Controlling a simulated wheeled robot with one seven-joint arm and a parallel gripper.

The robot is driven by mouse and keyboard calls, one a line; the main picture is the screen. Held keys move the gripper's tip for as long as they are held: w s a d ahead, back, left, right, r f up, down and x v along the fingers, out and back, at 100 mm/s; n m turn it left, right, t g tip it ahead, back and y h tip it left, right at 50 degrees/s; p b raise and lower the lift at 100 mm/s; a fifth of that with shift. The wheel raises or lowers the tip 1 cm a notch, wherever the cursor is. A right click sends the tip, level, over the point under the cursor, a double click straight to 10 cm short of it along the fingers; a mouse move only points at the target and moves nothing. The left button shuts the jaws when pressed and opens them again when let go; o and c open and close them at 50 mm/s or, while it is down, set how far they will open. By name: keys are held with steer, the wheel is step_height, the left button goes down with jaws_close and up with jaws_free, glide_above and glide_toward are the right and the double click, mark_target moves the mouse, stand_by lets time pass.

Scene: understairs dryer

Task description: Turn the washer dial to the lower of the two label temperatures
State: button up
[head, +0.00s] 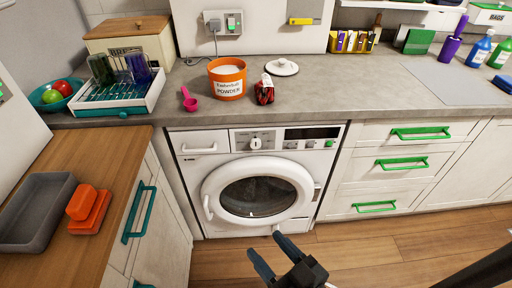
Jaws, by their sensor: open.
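The white washer (190,165) is built in under the grey counter, with its round door (257,189) shut. The washer dial (255,143) is a round white knob on the control panel, left of a dark display (312,133). Its setting and markings are too small to read. No label temperatures can be read in this view. My gripper (264,244) is low in front of the washer, below the door and well apart from the dial. Its two dark fingers are spread and nothing is between them.
On the counter stand an orange powder tub (227,79), a pink scoop (189,100), a small red and dark item (264,91) and a white lid (282,67). A wooden counter (130,170) juts out at left. Green-handled drawers (400,165) are at right. Floor is free at right.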

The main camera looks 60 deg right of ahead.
steer(key=shift+o, duration=0.4)
steer(key=w+d+f+m+h, duration=0.2)
steer(key=w+d+f, duration=0.1)
steer(key=w, duration=0.3)
steer(key=shift+w+d+f+g+h, duration=0.15)
steer(key=shift+w+d+g+h, duration=0.15)
steer(key=shift+d+h, duration=0.15)
steer(key=m+g+h+p, duration=0.1)
steer(key=m+g+h, duration=0.2)
steer(key=g+h, duration=0.25)
glide_toward(256, 145)
steer(key=shift+t, duration=0.45)
steer(key=x, duration=0.8)
steer(key=shift+d+f, duration=0.2)
steer(key=shift+m, duration=0.3)
steer(key=c, duration=1)
